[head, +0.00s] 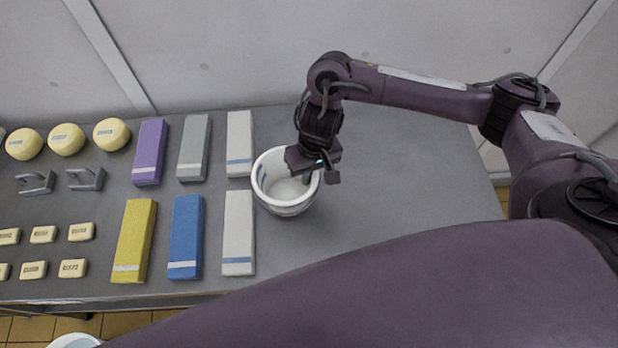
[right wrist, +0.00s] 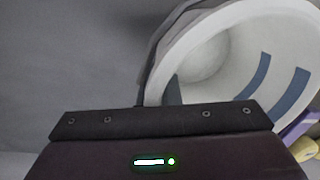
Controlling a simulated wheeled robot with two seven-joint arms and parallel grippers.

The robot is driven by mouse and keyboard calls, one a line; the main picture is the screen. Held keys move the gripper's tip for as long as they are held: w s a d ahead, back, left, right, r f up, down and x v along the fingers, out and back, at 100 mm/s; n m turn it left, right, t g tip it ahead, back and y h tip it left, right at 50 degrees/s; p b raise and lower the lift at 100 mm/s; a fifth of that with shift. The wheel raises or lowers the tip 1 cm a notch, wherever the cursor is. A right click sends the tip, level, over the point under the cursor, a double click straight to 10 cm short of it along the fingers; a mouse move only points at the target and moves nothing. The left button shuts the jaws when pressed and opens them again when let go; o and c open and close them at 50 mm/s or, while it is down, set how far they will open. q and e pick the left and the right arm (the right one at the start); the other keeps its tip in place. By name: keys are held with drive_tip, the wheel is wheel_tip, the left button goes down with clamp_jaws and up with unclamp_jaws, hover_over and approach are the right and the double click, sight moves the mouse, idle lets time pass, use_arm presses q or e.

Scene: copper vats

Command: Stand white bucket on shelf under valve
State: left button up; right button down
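The white bucket (head: 288,204) stands upright and empty on the grey table, right of the long blocks. It fills the upper right of the right wrist view (right wrist: 294,28), with blue stripes on its inner wall. My right gripper (head: 320,177) is at the bucket's right rim. One dark finger is inside the bucket and the other side of the gripper is outside, with the rim between them. I cannot tell whether the fingers press on the wall. My left gripper is not in view. No shelf or valve shows.
Purple (head: 150,152), grey (head: 194,148), white (head: 238,238), yellow (head: 134,240) and blue (head: 186,237) blocks lie left of the bucket. Round yellow pieces (head: 66,139), grey handles (head: 86,179) and small bars (head: 43,234) lie farther left. The table (head: 400,185) is clear to the right.

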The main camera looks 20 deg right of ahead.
drive_tip(key=shift+w+f, duration=0.1)
drive_tip(key=shift+f, duration=0.85)
drive_tip(key=c, duration=2.1)
unclamp_jaws()
drive_tip(key=shift+f, duration=0.15)
drive_tip(key=o, duration=0.5)
drive_tip(key=shift+c, duration=0.2)
